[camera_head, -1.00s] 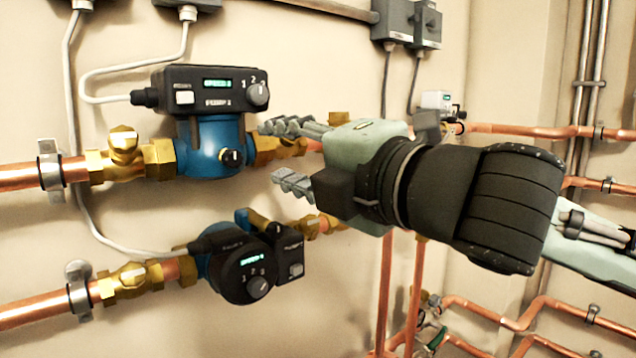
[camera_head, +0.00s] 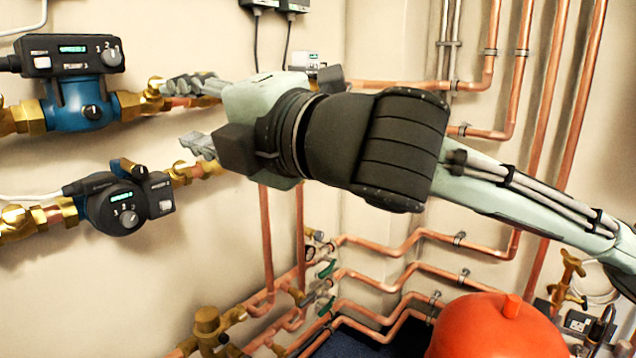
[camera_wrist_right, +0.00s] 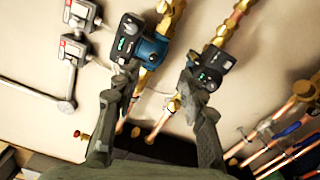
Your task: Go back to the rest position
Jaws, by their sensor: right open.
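My right gripper (camera_head: 190,115) is in the upper left of the head view, its arm coming in from the right. Its two fingers are spread and nothing is between them. It points left toward the upper blue pump (camera_head: 85,105) and the lower pump (camera_head: 125,205), both on brass and copper pipework. In the head view the fingers overlap the brass fittings right of the pumps; contact cannot be told. In the right wrist view the open fingers (camera_wrist_right: 160,95) frame the wall, with the upper pump (camera_wrist_right: 150,50) and lower pump (camera_wrist_right: 212,68) beyond them. My left gripper is not in view.
Copper pipes (camera_head: 420,235) run along the wall corner and the right wall. A red-orange rounded vessel (camera_head: 490,328) stands at the lower right, below my right arm. Brass valves (camera_head: 208,325) sit at the bottom. Grey boxes (camera_head: 275,5) hang on the wall above.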

